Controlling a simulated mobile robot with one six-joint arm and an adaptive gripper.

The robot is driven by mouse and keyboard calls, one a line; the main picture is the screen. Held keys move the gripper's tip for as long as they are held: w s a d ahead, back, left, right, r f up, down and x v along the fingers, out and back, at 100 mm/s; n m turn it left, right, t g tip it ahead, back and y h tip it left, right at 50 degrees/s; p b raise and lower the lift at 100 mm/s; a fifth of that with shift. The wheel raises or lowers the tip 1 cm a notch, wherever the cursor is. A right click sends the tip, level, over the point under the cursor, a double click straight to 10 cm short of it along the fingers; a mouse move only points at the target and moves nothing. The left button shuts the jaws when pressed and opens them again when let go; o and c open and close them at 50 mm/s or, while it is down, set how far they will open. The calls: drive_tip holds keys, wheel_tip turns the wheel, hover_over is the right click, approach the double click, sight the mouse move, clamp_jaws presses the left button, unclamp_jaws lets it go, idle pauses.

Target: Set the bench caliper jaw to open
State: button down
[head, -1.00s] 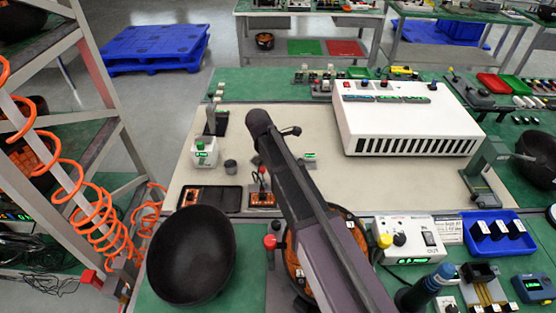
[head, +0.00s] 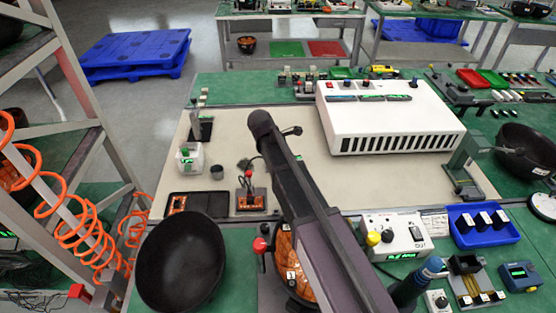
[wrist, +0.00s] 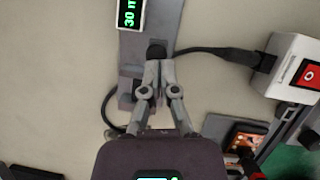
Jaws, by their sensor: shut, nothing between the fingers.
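The bench caliper shows in the wrist view as a grey bar (wrist: 150,45) with a lit green readout (wrist: 130,12), its text turned sideways and cut off by the top edge. A black knob (wrist: 157,52) sits on the bar below the readout. My gripper (wrist: 156,68) is shut and empty, its fingertips at the lower side of this knob; I cannot tell whether they touch it. The jaw's position is not clear. In the head view my arm covers most of the caliper's area, and I cannot make out my fingertips there.
A white box with a red panel (wrist: 297,68) stands right of the caliper, with a black cable (wrist: 215,51) between. The large white vented unit (head: 388,118) stands right of my arm. A black bowl (head: 180,262) is front left. The beige mat (head: 225,115) has bare room.

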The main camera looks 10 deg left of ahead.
drive_tip(key=shift+w+d, duration=0.1)
drive_tip(key=shift+d, duration=0.45)
drive_tip(key=shift+a, duration=0.2)
drive_tip(key=shift+s+a, duration=0.25)
drive_tip(key=shift+a, duration=0.2)
drive_tip(key=a, duration=0.1)
drive_tip(key=s+a+r+p, duration=0.1)
drive_tip(key=a, duration=0.1)
drive_tip(key=shift+s+r, duration=0.25)
drive_tip(key=shift+s, duration=0.05)
drive_tip(key=p+v, duration=0.8)
drive_tip(key=shift+a+r, duration=0.1)
drive_tip(key=shift+r, duration=0.05)
